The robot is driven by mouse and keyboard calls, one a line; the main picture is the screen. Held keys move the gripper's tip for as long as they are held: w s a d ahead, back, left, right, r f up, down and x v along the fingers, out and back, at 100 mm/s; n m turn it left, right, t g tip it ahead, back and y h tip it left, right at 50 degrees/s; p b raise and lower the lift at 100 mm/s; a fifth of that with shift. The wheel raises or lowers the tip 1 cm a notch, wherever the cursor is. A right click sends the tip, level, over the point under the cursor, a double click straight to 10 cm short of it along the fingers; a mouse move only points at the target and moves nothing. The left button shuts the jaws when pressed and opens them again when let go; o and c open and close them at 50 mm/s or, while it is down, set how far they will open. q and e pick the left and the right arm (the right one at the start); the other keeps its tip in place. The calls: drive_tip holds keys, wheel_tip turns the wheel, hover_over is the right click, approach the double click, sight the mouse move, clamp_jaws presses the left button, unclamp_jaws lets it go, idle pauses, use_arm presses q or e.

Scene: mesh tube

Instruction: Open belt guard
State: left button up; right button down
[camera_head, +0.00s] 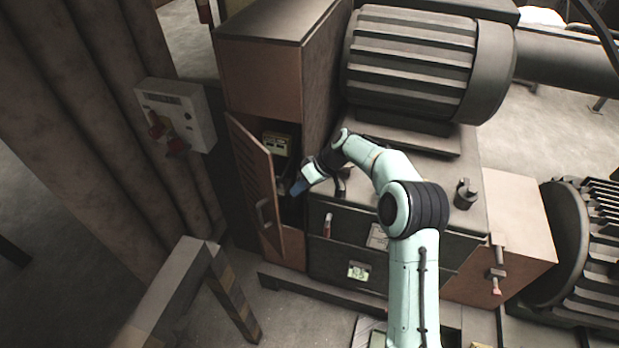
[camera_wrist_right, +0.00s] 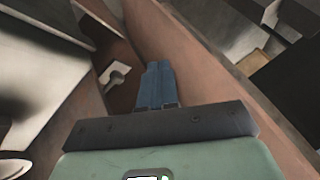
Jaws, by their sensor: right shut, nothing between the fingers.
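The hinged brown door (camera_head: 258,185), which I take to be the belt guard, stands partly open on the tall brown cabinet (camera_head: 258,75). A grey bar handle (camera_head: 263,214) is on its outer face. My right gripper (camera_head: 298,188) is at the cabinet's opening, to the right of the door's upper part. Its blue fingers are together and empty; they also show in the right wrist view (camera_wrist_right: 156,84), between brown panels. Whether they touch the door or the cabinet cannot be told. My left gripper is not in view.
A yellowish box (camera_head: 276,144) sits inside the cabinet. A grey switch box (camera_head: 176,115) with red handles is at the left. A large ribbed motor (camera_head: 415,65) is behind my right arm. A striped rail post (camera_head: 235,298) stands in front of the cabinet, to the left.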

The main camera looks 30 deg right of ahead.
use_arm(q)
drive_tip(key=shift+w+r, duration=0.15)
use_arm(e)
drive_tip(key=shift+s+a+f, duration=0.1)
drive_tip(key=shift+a+f, duration=0.1)
drive_tip(key=shift+a, duration=0.95)
drive_tip(key=shift+a+f, duration=0.2)
drive_tip(key=shift+a, duration=0.9)
